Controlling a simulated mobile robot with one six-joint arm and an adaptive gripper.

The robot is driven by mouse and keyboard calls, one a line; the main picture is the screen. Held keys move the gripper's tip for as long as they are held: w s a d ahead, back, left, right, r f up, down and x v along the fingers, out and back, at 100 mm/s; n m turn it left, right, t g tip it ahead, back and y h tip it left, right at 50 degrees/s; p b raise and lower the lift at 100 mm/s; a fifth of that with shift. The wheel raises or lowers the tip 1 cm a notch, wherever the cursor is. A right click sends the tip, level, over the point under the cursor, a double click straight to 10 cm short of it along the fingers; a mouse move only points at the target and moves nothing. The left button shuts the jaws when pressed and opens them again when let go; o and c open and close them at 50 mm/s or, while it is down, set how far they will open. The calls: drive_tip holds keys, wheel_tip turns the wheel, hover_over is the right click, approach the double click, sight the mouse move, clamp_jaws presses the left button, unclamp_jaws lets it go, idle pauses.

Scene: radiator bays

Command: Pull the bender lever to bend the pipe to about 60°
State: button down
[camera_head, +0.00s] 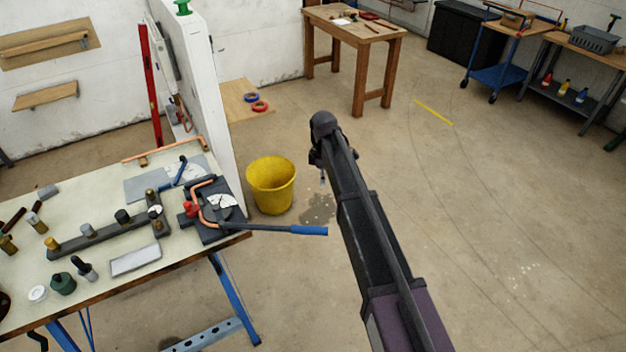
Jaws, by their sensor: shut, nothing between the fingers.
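The pipe bender (222,207) sits on the right end of the workbench. It has a dark base and a pale round former. A copper pipe (203,213) runs along its left side, and its upper end is bent over to the right. The bender lever (270,228) is a dark bar that sticks out to the right past the bench edge. It ends in a blue grip (309,231). My gripper (322,181) is shut and empty, hanging over open floor above and slightly right of the blue grip, apart from it. My arm hides part of the floor behind.
The workbench (100,286) carries fittings, a grey manifold bar (100,236) and tools. A yellow bucket (272,186) stands on the floor behind the lever. A white partition (195,95) rises behind the bench. The floor to the right is mostly clear.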

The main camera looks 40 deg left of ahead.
drive_tip(key=w+d+f+m+b, duration=0.15)
drive_tip(key=d+m, duration=0.25)
drive_tip(key=d, duration=0.6)
drive_tip(key=w+d+f+m+y, duration=0.1)
drive_tip(key=w+d+m, duration=0.25)
drive_tip(key=d, duration=0.75)
drive_tip(key=w+d+f+m+b, duration=0.15)
drive_tip(key=d+m, duration=0.25)
drive_tip(key=d, duration=0.6)
drive_tip(key=s+d+m+b, duration=0.1)
drive_tip(key=s+d+m, duration=0.2)
drive_tip(key=d, duration=0.7)
drive_tip(key=s+d+f+m+t, duration=0.1)
drive_tip(key=s+d+m, duration=0.2)
drive_tip(key=d+m, duration=0.3)
drive_tip(key=s+d+f+m+b, duration=0.1)
drive_tip(key=s+d+m, duration=0.2)
drive_tip(key=d, duration=1.2)
drive_tip(key=shift+s+m+t+b, duration=0.15)
drive_tip(key=shift+m+t+b, duration=0.2)
drive_tip(key=shift+m, duration=0.6)
drive_tip(key=shift+a, duration=0.1)
